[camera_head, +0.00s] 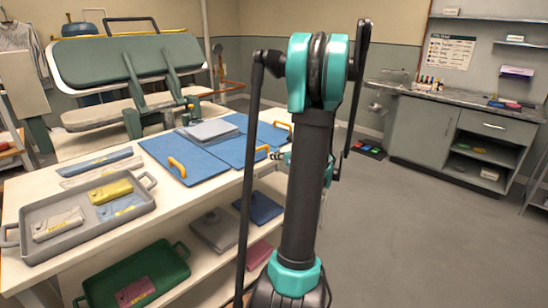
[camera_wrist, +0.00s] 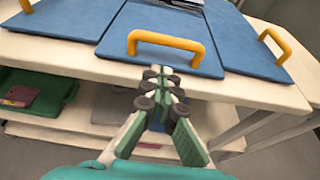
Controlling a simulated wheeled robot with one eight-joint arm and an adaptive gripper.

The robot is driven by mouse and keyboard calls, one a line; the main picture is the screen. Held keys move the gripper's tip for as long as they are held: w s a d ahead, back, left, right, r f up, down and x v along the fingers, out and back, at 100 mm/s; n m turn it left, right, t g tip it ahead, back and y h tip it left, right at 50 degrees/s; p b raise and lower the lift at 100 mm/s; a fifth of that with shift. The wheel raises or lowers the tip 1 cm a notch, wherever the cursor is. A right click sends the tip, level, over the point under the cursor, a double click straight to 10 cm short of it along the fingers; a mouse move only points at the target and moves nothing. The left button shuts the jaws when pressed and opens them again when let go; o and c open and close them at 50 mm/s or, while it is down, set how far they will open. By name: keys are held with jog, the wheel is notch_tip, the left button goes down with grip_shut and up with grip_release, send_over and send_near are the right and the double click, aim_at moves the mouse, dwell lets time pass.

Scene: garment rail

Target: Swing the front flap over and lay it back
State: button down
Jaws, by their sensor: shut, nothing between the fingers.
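A blue folding board lies flat on the white table, with several panels and yellow handles. Its front middle panel (camera_head: 225,151) has a handle at the front edge; in the wrist view this yellow handle (camera_wrist: 170,38) stands above the blue panel. The left panel (camera_head: 166,155) and right panel (camera_wrist: 255,45) also lie flat. A folded grey garment (camera_head: 208,130) rests toward the back of the board. My gripper (camera_wrist: 163,75) is shut and empty, just in front of the middle handle, near the table's front edge. In the head view my arm hides part of the right side.
A grey tray (camera_head: 30,257) with folded cloths stands at the table's left. Folded long cloths (camera_head: 95,163) lie behind it. A lower shelf holds a green tray (camera_head: 95,292). A green-padded pressing machine (camera_head: 130,55) stands behind the table.

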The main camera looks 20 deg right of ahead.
jog(key=x, duration=0.7)
jog(key=shift+w+a+f, duration=0.1)
jog(key=shift+w+a, duration=0.05)
jog(key=shift+w, duration=0.15)
